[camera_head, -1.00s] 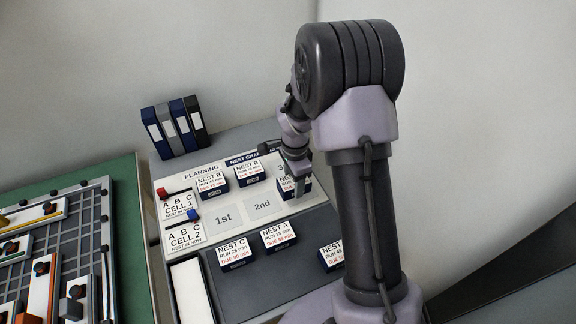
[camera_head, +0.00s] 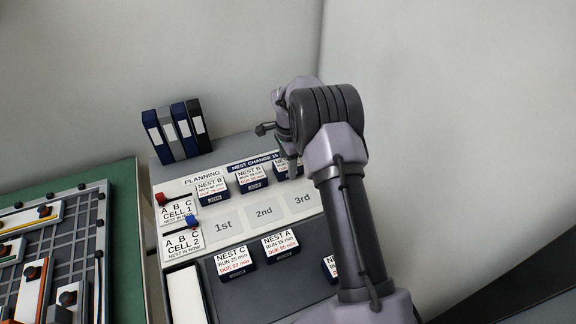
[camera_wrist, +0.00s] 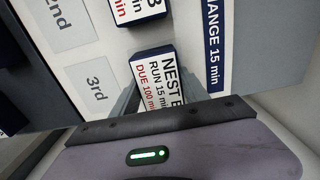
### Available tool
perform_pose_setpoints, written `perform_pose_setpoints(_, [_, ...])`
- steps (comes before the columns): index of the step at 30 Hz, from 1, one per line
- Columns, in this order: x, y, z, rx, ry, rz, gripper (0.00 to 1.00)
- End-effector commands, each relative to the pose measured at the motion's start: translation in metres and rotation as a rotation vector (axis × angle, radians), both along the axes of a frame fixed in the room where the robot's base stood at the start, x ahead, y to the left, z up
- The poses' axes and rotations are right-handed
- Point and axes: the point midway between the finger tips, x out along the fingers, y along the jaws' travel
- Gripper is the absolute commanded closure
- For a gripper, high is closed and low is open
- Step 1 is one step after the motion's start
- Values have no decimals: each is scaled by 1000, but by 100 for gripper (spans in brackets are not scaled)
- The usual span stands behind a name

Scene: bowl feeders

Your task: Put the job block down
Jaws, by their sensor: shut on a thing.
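The job block (camera_wrist: 155,77) in my gripper (camera_wrist: 128,103) is dark blue with a white label reading NEST, RUN 15 min, DUE 100 min; part of the label is hidden by my gripper. In the head view the block (camera_head: 288,169) is at the right end of the CELL 1 row, beside a NEST B block (camera_head: 252,179). My gripper (camera_head: 291,158) is shut on it, partly hidden by my arm. I cannot tell whether the block touches the planning board (camera_head: 328,206). The 1st, 2nd and 3rd squares of the CELL 2 row are empty.
Another NEST B block (camera_head: 211,189) stands at the left of the CELL 1 row. NEST C (camera_head: 235,261) and NEST A (camera_head: 280,245) blocks stand on the dark strip in front, with another block (camera_head: 331,266) half hidden by my arm. Binders (camera_head: 178,131) stand behind.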

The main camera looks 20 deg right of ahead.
Motion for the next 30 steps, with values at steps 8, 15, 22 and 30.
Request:
perform_pose_setpoints(8, [0, 0, -3, 0, 0, 0, 26])
perform_pose_setpoints(15, [0, 0, -3, 0, 0, 0, 26])
perform_pose_setpoints(22, [1, 0, 41, -2, -3, 1, 26])
perform_pose_setpoints(30, [0, 0, 109, -1, -2, 1, 26])
